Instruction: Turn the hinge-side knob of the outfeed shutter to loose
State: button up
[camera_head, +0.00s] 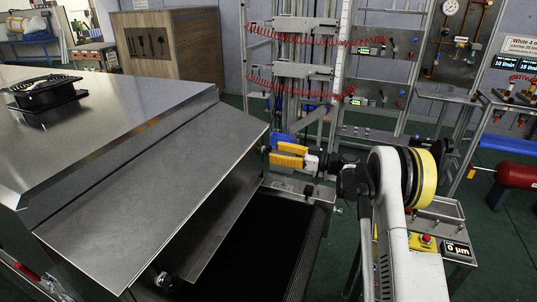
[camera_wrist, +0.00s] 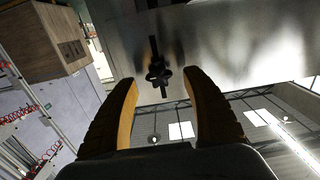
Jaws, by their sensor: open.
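A black lobed knob (camera_wrist: 157,70) with a dark bar through it shows in the wrist view, standing out from a grey metal face. My gripper (camera_wrist: 161,80) is open, with one yellow finger on each side of the knob and clear gaps between. In the head view my gripper (camera_head: 274,152) points left at the far end of the sloping metal outfeed shutter (camera_head: 160,150). The knob there is small and mostly hidden by the fingers. A second knob (camera_head: 161,279) shows at the shutter's near end. I cannot read either knob's loose or tight setting.
The dark conveyor belt (camera_head: 262,245) runs below the shutter. A black fan (camera_head: 46,92) sits on the dryer's top. A metal rack with red coiled hoses (camera_head: 300,90) stands behind my gripper. A small stand with a red button (camera_head: 426,239) is at the right.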

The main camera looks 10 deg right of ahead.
aim_at(271, 150)
jog(key=shift+b+x, duration=0.35)
jog(key=shift+x, duration=1.25)
jog(key=c, duration=1.2)
